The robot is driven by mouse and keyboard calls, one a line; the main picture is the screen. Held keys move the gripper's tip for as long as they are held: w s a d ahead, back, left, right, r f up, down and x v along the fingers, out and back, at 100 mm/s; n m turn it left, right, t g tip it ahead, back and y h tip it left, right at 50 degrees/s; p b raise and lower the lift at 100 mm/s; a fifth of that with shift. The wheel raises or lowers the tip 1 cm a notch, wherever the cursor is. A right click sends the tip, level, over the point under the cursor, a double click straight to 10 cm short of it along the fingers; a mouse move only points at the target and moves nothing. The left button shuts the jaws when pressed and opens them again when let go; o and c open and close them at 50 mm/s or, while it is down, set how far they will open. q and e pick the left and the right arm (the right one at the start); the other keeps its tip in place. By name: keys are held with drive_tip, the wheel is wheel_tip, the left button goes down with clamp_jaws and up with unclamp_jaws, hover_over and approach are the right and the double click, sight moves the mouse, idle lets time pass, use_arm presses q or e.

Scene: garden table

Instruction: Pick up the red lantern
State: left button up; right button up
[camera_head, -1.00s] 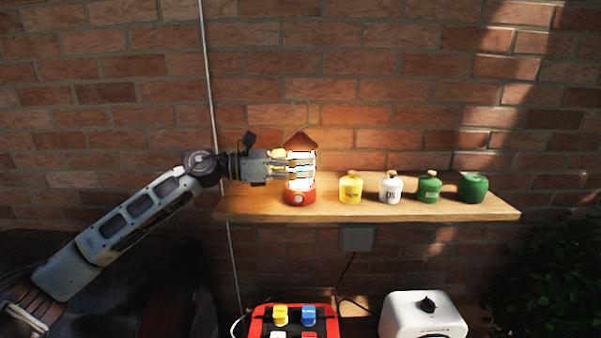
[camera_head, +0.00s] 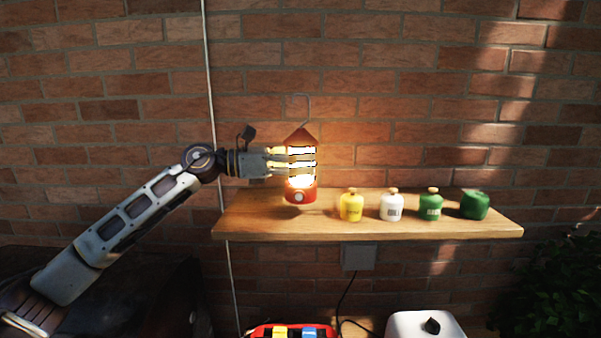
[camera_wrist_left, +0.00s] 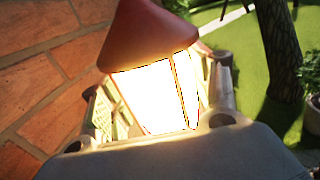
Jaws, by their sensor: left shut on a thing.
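The red lantern (camera_head: 301,194) glows brightly, with a red cone top, a red base with a round white knob, and a wire hook above. It is upright, and its base shows a little above the wooden shelf (camera_head: 260,222). My left gripper (camera_head: 300,160) comes in from the left and is shut around the lantern's lit middle. In the left wrist view the lantern's red top (camera_wrist_left: 150,35) and bright body fill the space between the fingers; its base is hidden there. My right gripper is not in view.
The brick wall (camera_head: 400,100) is close behind. Below are a red crate (camera_head: 262,330) and a white box (camera_head: 424,326).

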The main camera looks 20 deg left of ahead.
sight(290, 138)
use_arm(q)
drive_tip(key=shift+r, duration=2.55)
drive_tip(key=shift+s, duration=0.1)
